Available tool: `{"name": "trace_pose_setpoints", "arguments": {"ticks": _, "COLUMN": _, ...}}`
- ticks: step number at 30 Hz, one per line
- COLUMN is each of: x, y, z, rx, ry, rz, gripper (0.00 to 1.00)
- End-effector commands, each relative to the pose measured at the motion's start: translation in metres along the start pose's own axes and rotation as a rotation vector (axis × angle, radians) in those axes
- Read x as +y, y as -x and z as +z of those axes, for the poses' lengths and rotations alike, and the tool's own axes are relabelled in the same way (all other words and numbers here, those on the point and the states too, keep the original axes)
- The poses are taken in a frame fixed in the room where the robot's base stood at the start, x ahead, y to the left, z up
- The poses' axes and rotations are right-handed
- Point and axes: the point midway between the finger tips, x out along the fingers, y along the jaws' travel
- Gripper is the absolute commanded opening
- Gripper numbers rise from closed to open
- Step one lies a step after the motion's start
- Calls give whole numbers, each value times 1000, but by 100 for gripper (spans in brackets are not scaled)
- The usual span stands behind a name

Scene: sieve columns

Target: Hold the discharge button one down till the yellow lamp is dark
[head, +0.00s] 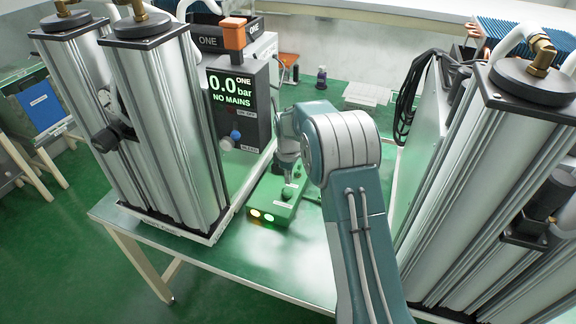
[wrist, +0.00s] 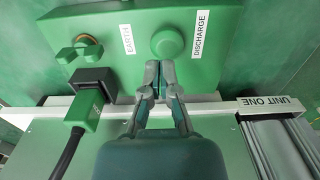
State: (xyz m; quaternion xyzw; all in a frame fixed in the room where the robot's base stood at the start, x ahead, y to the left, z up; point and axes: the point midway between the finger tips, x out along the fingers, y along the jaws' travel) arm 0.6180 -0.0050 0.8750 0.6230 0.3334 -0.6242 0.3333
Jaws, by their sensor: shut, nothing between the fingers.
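The green control box (head: 268,204) stands on the bench between the two column units. On its front end are two lamps; the left one (head: 255,213) glows warm yellow and the right one (head: 269,217) glows with a green tint. In the wrist view the round green discharge button (wrist: 167,41) sits beside a DISCHARGE label (wrist: 202,34). My gripper (wrist: 160,68) is shut and empty, its tips just below the button in that view; I cannot tell whether they touch it. In the head view my gripper (head: 287,172) is over the box.
The unit one display (head: 229,91) reads 0.0 bar, NO MAINS. Silver columns (head: 165,120) flank the bench closely.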

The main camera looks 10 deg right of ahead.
Motion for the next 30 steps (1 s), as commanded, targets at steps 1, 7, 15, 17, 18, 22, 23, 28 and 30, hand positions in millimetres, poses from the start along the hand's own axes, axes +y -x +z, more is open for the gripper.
{"name": "trace_pose_setpoints", "arguments": {"ticks": 1, "x": -1, "y": -9, "z": 0, "rx": -2, "ry": 0, "rz": -3, "gripper": 0}}
{"name": "trace_pose_setpoints", "arguments": {"ticks": 7, "x": 0, "y": -26, "z": 0, "rx": 0, "ry": 0, "rz": 0, "gripper": 0}}
{"name": "trace_pose_setpoints", "arguments": {"ticks": 15, "x": 0, "y": -28, "z": 0, "rx": 0, "ry": 0, "rz": 1, "gripper": 0}}
{"name": "trace_pose_setpoints", "arguments": {"ticks": 17, "x": 0, "y": -28, "z": 0, "rx": 0, "ry": 0, "rz": 1, "gripper": 0}}
{"name": "trace_pose_setpoints", "arguments": {"ticks": 18, "x": 0, "y": -29, "z": 0, "rx": 0, "ry": 0, "rz": 0, "gripper": 0}}
{"name": "trace_pose_setpoints", "arguments": {"ticks": 22, "x": 0, "y": -41, "z": 0, "rx": -1, "ry": 0, "rz": -2, "gripper": 0}}
{"name": "trace_pose_setpoints", "arguments": {"ticks": 23, "x": 0, "y": -45, "z": 0, "rx": -2, "ry": 0, "rz": -3, "gripper": 0}}
{"name": "trace_pose_setpoints", "arguments": {"ticks": 28, "x": -1, "y": -55, "z": 0, "rx": -3, "ry": 0, "rz": -5, "gripper": 0}}
{"name": "trace_pose_setpoints", "arguments": {"ticks": 30, "x": -2, "y": -56, "z": 1, "rx": -5, "ry": 0, "rz": -7, "gripper": 0}}
